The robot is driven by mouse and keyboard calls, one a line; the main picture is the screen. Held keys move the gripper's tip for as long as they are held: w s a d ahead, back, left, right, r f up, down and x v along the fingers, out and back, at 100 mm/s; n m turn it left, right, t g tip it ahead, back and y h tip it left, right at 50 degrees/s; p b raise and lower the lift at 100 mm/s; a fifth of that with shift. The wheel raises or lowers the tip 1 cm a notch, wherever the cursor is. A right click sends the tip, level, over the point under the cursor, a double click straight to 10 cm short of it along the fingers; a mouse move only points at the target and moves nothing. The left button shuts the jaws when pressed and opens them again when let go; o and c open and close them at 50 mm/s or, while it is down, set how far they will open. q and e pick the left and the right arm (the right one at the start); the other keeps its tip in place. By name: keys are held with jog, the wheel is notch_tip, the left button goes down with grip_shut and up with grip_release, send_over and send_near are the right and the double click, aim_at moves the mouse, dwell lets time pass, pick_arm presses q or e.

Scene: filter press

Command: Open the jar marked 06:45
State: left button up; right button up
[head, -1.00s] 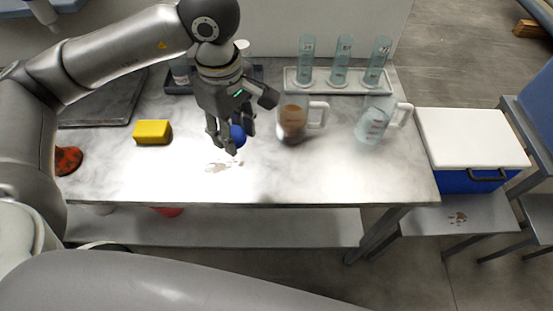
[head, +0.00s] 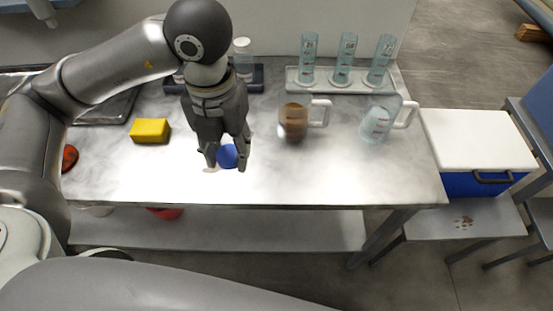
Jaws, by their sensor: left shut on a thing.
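My left gripper (head: 226,160) is shut on a blue round lid (head: 228,156) and holds it over the front middle of the table. Its flat face shows between the fingers. Behind the gripper, a clear jar with a pale top (head: 243,58) stands in a dark rack (head: 257,85) at the back of the table. Another jar (head: 179,75) in the rack is mostly hidden by my arm. I cannot read any time marking on the jars. My right gripper is not in view.
A yellow sponge (head: 150,131) lies left on the table (head: 350,180). A jug of brown liquid (head: 293,122) and a clear jug (head: 376,124) stand right. Several cylinders stand in a white rack (head: 300,82) behind. A blue cooler (head: 480,145) is beside the table.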

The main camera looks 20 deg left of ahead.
pick_arm(q)
jog(key=n, duration=0.4)
jog(key=s+n, duration=0.1)
jog(key=n, duration=0.1)
jog(key=shift+f+b, duration=0.3)
jog(key=shift+b, duration=0.05)
jog(key=n, duration=0.3)
jog(key=shift+s+f+n, duration=0.1)
jog(key=shift+s+n, duration=0.1)
jog(key=shift+n, duration=0.2)
jog(key=w+d+f+p, duration=0.1)
jog(key=w+d+f, duration=0.25)
jog(key=w, duration=0.45)
send_over(276, 159)
jog(key=s, duration=0.1)
notch_tip(276, 159, down, 5)
jog(key=shift+a+f+p, duration=0.15)
jog(key=shift+p, duration=0.3)
jog(key=shift+w+d+f, duration=0.25)
jog(key=shift+w+f, duration=0.25)
jog(key=shift+f, duration=0.2)
notch_tip(276, 159, down, 3)
jog(key=shift+r+p, duration=0.1)
jog(key=shift+p, duration=0.5)
